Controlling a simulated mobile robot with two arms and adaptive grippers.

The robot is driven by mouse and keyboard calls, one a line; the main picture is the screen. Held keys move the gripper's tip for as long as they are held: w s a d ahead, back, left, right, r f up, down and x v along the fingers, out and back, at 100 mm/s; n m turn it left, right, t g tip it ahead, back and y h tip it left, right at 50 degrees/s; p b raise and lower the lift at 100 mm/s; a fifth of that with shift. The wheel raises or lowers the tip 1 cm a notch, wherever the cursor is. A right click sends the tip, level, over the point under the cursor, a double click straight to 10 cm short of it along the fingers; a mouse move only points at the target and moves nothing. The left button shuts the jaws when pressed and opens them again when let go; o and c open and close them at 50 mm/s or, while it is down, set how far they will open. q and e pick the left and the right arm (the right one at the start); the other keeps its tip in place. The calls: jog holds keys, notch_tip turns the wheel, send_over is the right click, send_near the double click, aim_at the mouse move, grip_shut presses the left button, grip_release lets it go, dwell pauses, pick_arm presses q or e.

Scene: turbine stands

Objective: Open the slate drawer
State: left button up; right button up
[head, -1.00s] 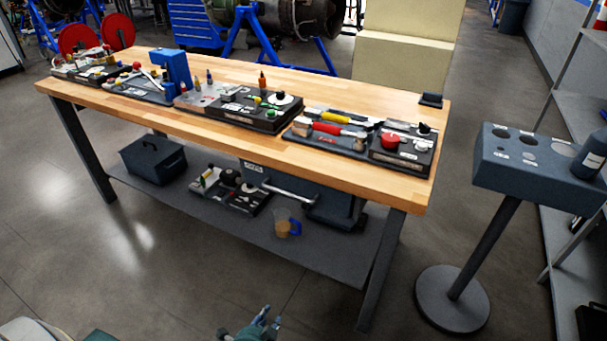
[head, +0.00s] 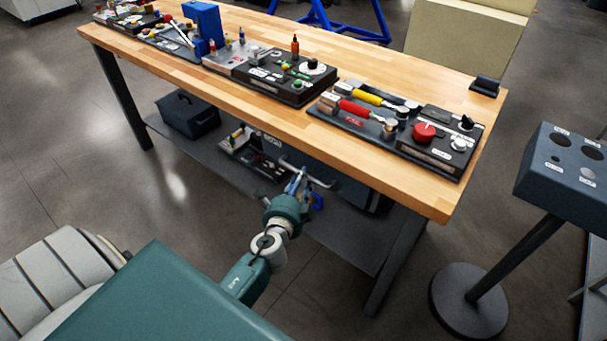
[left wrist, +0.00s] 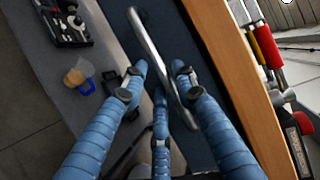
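The slate drawer (head: 356,193) is under the workbench top, its front partly hidden by my left arm. In the left wrist view its dark slate face (left wrist: 188,50) fills the middle. Its pale metal bar handle (left wrist: 150,45) runs diagonally there, and shows in the head view (head: 318,180). My left gripper (head: 297,182) is at the handle. In the left wrist view the blue fingers of the left gripper (left wrist: 159,70) are spread apart, with the bar crossing between their tips; I cannot tell whether they touch it. My right gripper is out of view.
The wooden benchtop edge (head: 270,125) lies above the drawer, with tool trays on top. A jug with a blue handle (left wrist: 78,76) and a parts tray (left wrist: 66,22) are on the lower shelf. A toolbox (head: 188,113) stands further left. A slate stand (head: 565,170) is at right.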

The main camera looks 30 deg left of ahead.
pick_arm(q)
jog(key=shift+x, duration=1.05)
jog(key=shift+w+a, duration=0.1)
jog(key=shift+w, duration=0.15)
grip_shut()
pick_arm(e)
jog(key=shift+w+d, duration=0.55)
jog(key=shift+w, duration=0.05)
pick_arm(q)
jog(key=shift+f, duration=0.1)
